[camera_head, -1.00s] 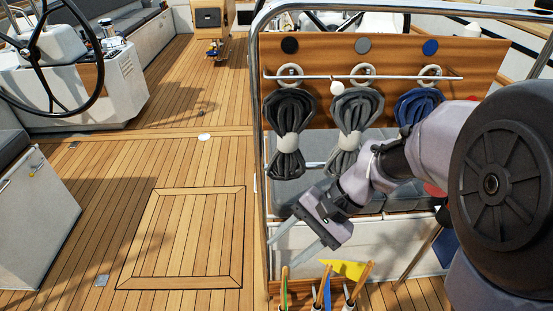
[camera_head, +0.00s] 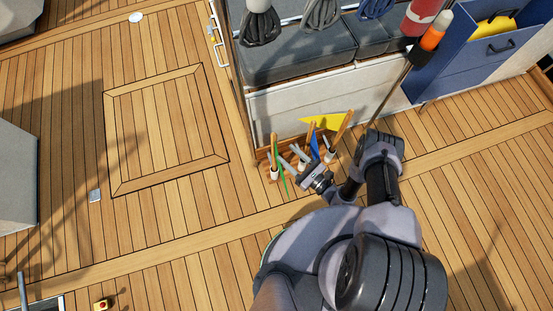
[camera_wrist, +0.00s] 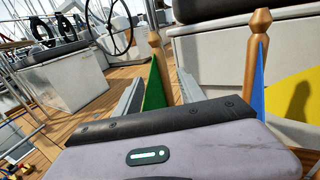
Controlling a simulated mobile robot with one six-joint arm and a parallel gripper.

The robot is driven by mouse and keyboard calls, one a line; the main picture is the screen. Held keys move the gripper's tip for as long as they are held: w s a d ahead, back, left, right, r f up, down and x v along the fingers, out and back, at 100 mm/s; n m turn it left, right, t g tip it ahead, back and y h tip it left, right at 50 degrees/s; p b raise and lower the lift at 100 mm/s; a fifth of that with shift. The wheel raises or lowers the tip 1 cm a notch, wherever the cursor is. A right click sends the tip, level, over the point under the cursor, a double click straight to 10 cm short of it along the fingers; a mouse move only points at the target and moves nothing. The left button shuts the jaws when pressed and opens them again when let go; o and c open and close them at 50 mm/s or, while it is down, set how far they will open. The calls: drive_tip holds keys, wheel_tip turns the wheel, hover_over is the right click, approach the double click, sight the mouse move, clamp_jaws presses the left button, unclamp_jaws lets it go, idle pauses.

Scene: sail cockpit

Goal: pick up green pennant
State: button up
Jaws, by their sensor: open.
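The green pennant (camera_head: 281,178) hangs from a wooden stick standing in the left socket of a wooden rack (camera_head: 263,153). It also shows in the wrist view (camera_wrist: 153,88), hanging narrow along its stick. My gripper (camera_head: 288,160) is low beside the rack, pointing left toward the green pennant. In the wrist view its open fingers (camera_wrist: 155,92) stand on either side of the green pennant and its stick. I cannot tell whether either finger touches it.
The blue pennant (camera_wrist: 258,75) on its stick stands close to the right of my fingers. A yellow pennant (camera_head: 320,122) spreads behind it. The white seat front (camera_head: 300,100) rises just behind the rack. Open teak deck (camera_head: 165,130) lies to the left.

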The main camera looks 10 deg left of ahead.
drive_tip(key=b+x, duration=0.4)
drive_tip(key=x, duration=0.7)
drive_tip(key=shift+f, duration=0.3)
drive_tip(key=shift+r, duration=0.1)
clamp_jaws()
idle(0.6)
